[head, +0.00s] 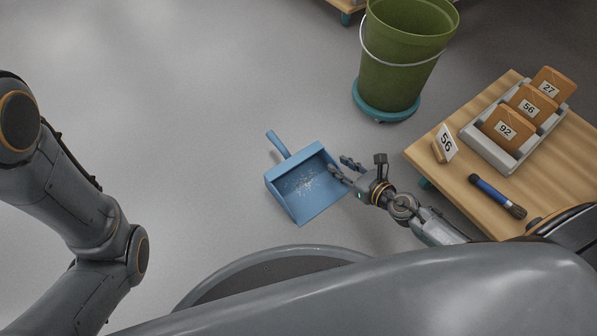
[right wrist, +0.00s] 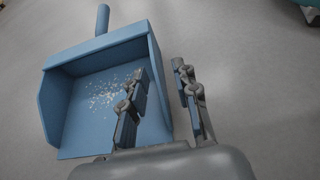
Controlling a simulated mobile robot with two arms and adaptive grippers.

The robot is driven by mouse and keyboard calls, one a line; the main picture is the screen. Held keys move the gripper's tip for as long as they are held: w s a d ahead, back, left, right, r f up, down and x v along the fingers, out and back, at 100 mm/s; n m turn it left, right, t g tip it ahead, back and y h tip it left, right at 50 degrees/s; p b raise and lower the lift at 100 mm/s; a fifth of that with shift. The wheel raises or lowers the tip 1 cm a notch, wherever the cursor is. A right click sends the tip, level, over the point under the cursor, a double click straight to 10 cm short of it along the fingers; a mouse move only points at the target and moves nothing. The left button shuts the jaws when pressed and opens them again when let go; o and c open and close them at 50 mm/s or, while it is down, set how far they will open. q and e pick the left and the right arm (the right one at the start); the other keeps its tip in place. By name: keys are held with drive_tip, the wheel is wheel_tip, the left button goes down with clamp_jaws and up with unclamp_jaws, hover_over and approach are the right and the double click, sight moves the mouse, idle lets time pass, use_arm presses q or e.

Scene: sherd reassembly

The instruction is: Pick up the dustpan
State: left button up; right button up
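The blue dustpan (head: 318,198) lies on the grey floor with pale crumbs in its pan. Its handle (head: 278,144) points away, to the upper left. The dustpan also shows in the right wrist view (right wrist: 85,125). My right gripper (head: 345,168) is open at the pan's right side wall. In the right wrist view the right gripper (right wrist: 160,70) has one finger over the inside of the pan and the other outside the right wall. I cannot tell whether either finger touches it. My left arm shows at the left, but its gripper is out of view.
A green bucket (head: 400,60) stands on a teal base behind the dustpan. The floor left of the dustpan is clear.

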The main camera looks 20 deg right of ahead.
sight(328, 159)
drive_tip(key=b+x, duration=0.1)
drive_tip(key=x, duration=0.5)
drive_tip(key=shift+s+a+f, duration=0.15)
clamp_jaws()
